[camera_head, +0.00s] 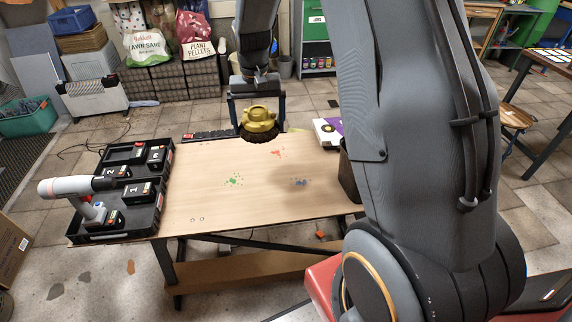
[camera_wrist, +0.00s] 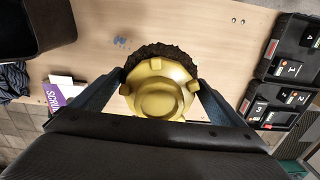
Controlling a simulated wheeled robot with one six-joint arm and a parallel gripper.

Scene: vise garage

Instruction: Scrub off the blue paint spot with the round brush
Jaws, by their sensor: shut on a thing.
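The round brush (camera_head: 258,119) has a yellow knobbed top and dark bristles. My gripper (camera_head: 257,112) is shut on it and holds it over the far edge of the workbench (camera_head: 205,205). The brush also shows in the wrist view (camera_wrist: 160,88), between my two fingers. I cannot tell whether its bristles touch the bench. The blue paint spot (camera_head: 300,183) is on the right part of the bench top, nearer the front than the brush. In the wrist view the blue spot (camera_wrist: 120,41) lies beyond the brush, up and to the left.
Green specks (camera_head: 234,181) and a red spot (camera_head: 278,152) are also on the bench. A black tray (camera_head: 85,232) with a drill and batteries stands at the left. A white and purple box (camera_head: 327,131) and a dark container (camera_head: 348,172) stand at the right. The middle is clear.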

